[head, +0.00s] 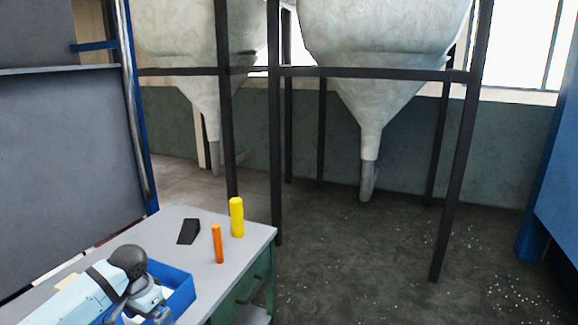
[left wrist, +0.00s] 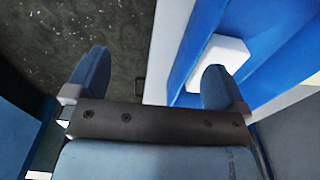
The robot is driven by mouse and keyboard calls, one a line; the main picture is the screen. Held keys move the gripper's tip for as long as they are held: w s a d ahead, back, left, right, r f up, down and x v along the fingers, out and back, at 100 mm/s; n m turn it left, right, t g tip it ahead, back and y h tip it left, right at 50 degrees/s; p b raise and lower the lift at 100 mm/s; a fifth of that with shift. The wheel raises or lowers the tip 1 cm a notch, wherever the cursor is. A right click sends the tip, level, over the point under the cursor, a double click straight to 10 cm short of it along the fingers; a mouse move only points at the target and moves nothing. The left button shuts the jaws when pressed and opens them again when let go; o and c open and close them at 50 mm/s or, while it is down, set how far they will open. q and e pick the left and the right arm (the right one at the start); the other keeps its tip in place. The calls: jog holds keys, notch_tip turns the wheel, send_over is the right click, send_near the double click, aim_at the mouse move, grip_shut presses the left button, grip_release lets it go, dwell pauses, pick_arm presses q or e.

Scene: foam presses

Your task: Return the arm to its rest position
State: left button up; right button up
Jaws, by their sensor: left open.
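My left gripper (left wrist: 155,62) is open in the left wrist view, its two blue fingers wide apart with nothing between them. Dark speckled floor shows beyond the left finger, and a blue surface with a white block (left wrist: 218,60) beyond the right one. In the head view one of my arms, light blue with a dark joint, reaches in at the lower left by a blue bin. Its fingers cannot be made out there. My right gripper cannot be identified in either view.
A grey-topped bench (head: 252,240) holds the blue bin (head: 172,275), an orange cylinder (head: 217,244), a yellow cylinder (head: 236,217) and a black wedge (head: 188,231). Dark frame posts (head: 460,180) carry pale hoppers (head: 380,60) behind. The floor at the right is open.

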pick_arm(q)
jog(key=s+d+f+t+h, duration=0.2)
jog(key=s+d+f, duration=0.4)
jog(key=f, duration=0.2)
jog(key=s+d+f+t+h, duration=0.2)
jog(key=s+d+f+t, duration=0.1)
jog(key=s+d+f, duration=0.4)
jog(key=s+f+t, duration=0.1)
jog(key=s+t, duration=0.1)
jog(key=s, duration=0.5)
jog(key=s+f+n+t+y+p, duration=0.1)
jog(key=s+f+t, duration=0.1)
jog(key=s, duration=0.6)
jog(key=shift+s+a+n+t, duration=0.15)
jog(key=shift+a+n+t, duration=0.15)
jog(key=shift+t, duration=0.4)
